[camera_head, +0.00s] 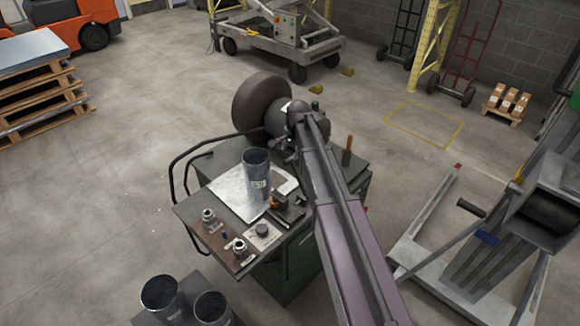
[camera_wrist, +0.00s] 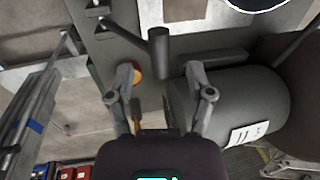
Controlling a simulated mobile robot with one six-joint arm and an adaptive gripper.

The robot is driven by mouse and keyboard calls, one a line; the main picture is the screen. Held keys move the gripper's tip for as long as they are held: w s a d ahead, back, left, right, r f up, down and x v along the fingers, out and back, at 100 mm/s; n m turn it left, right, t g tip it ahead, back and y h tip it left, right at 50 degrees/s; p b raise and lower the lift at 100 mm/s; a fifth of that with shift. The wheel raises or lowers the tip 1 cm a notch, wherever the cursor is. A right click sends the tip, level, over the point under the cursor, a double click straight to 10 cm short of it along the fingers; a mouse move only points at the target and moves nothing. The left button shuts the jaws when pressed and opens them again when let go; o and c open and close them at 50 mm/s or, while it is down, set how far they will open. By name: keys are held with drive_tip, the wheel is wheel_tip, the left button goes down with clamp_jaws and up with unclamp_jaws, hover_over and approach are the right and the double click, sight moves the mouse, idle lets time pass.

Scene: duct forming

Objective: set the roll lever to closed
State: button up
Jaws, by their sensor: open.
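In the wrist view, a dark grey post with a thick rounded end (camera_wrist: 158,45), which looks like the roll lever, stands just beyond and between my fingertips. I cannot tell whether it is in its open or closed position. My gripper (camera_wrist: 160,72) has its two fingers spread apart, with nothing held between them. An orange round part (camera_wrist: 135,73) shows behind the left finger. In the head view my gripper (camera_head: 294,122) is over the far side of the workbench, by a grey rounded housing; my arm hides much of the machine there, and the lever is not clear.
The workbench (camera_head: 190,212) carries a metal duct cylinder (camera_head: 257,170) on a pale sheet and small fittings (camera_head: 240,246). A large brown disc (camera_head: 262,101) stands behind it. Two more cylinders (camera_head: 163,296) stand front left. A lift frame (camera_head: 470,262) is at right.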

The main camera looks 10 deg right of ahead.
sight(289, 160)
drive_tip(key=shift+w+a+f+b, duration=0.15)
drive_tip(key=shift+f+b, duration=0.75)
drive_tip(key=shift+f, duration=0.1)
drive_tip(key=shift+w+a+f+b, duration=0.1)
drive_tip(key=shift+w+f+b, duration=0.05)
drive_tip(key=shift+f+b, duration=0.75)
drive_tip(key=shift+w+a+f+b, duration=0.15)
drive_tip(key=shift+f+b, duration=0.7)
drive_tip(key=shift+f, duration=0.2)
clamp_jaws()
drive_tip(key=shift+d, duration=0.25)
drive_tip(key=shift+a, duration=0.1)
